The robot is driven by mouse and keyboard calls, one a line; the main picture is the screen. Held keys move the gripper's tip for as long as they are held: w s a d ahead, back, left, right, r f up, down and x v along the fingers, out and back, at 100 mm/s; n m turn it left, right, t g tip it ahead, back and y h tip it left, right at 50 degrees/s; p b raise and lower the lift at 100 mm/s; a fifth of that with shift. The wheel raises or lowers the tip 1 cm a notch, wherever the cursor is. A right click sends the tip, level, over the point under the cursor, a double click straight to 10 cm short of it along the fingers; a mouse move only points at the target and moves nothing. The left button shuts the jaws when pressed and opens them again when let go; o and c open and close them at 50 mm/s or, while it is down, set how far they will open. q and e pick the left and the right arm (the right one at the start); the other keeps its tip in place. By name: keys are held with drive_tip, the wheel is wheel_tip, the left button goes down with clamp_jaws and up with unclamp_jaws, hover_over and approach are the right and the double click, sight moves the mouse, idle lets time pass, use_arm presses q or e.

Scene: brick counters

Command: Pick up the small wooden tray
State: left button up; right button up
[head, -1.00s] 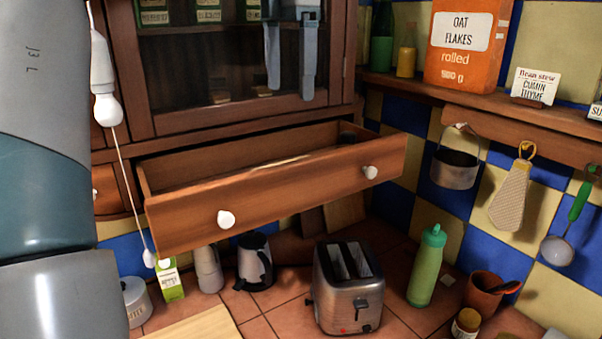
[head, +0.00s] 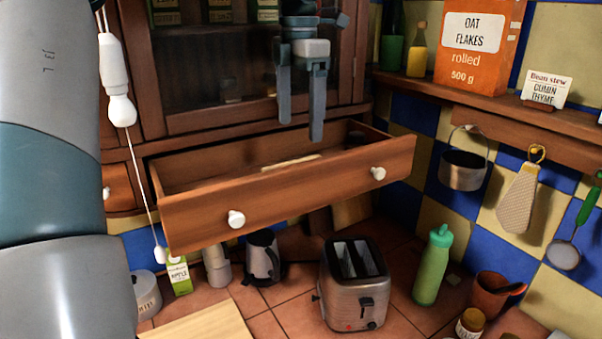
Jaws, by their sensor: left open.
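An open drawer (head: 300,192) juts out below the glass cabinet. A pale wooden strip (head: 291,162) shows inside it, just over the top of the drawer front. It looks like part of the small wooden tray; the rest is hidden behind the drawer front. My left gripper (head: 301,130) is open and empty, fingers pointing down, in front of the cabinet glass and above the drawer in the picture. It is apart from the pale wood. My right gripper is not in view.
The drawer front has two white knobs (head: 236,219). Below stand a toaster (head: 355,285), a kettle (head: 262,258) and a green bottle (head: 431,265). A shelf (head: 500,100) runs along the right wall.

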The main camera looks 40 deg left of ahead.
sight(299, 159)
use_arm(q)
wheel_tip(299, 159, down, 5)
drive_tip(key=shift+r+p, duration=0.1)
drive_tip(key=shift+p, duration=0.5)
drive_tip(key=shift+s+d+f+p, duration=0.1)
drive_tip(key=shift+s+f+p, duration=0.05)
drive_tip(key=shift+f+p, duration=0.7)
wheel_tip(299, 159, down, 3)
drive_tip(key=shift+s+r+p, duration=0.1)
drive_tip(key=shift+r+p, duration=0.05)
drive_tip(key=shift+p, duration=0.7)
drive_tip(key=shift+f, duration=0.4)
